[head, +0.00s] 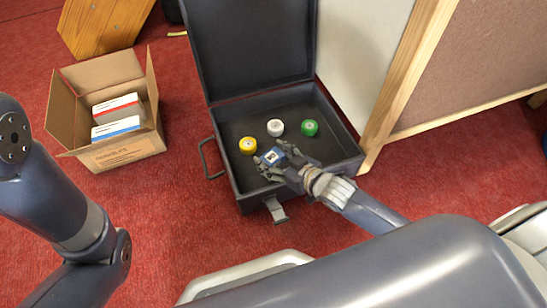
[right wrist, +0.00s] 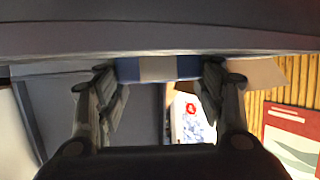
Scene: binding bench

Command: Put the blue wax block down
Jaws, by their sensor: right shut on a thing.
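My right gripper (head: 275,160) is shut on the blue wax block (head: 272,155), which has a pale label. It is over the front part of the open dark case (head: 233,185); I cannot tell whether the block touches the case floor. In the right wrist view the block (right wrist: 130,69) shows as a blue bar with a pale band between the fingers of the gripper (right wrist: 160,85). My left arm shows at the left of the head view, but its gripper is outside the picture.
Yellow (head: 248,145), white (head: 275,128) and green (head: 309,127) rolls lie in the case. Its lid (head: 250,45) stands open behind. A cardboard box (head: 125,152) with two packets stands left on red carpet (head: 165,220). A wood-framed board (head: 465,70) stands at the right.

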